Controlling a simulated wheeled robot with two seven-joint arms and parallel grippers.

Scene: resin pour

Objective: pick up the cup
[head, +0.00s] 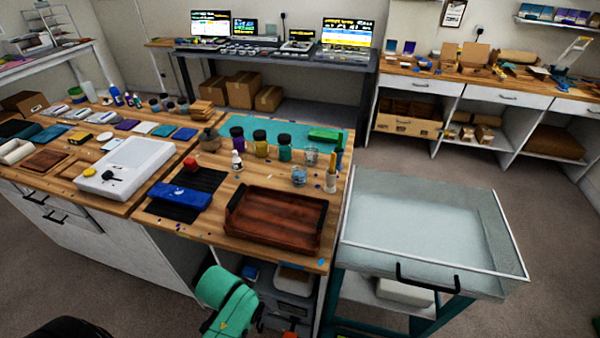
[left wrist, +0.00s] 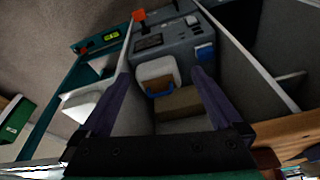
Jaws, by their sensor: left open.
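Two small clear cups stand on the wooden bench top: a nearer cup (head: 299,177) behind the brown wooden tray (head: 277,246), and a farther cup (head: 311,156) near the teal mat. I cannot tell which one the task means. Both look upright, with bluish contents or tint. My green left arm shows low in front of the bench in the head view, below the bench top and away from the cups; its fingers are not clear there. In the left wrist view my left gripper (left wrist: 161,72) is open and empty, facing the under-bench shelf. No cup shows there. My right gripper is not in view.
A blue packet (head: 180,196) lies left of the tray. A white-topped cart (head: 425,222) stands right of the bench. The bench's front edge lies above my left arm.

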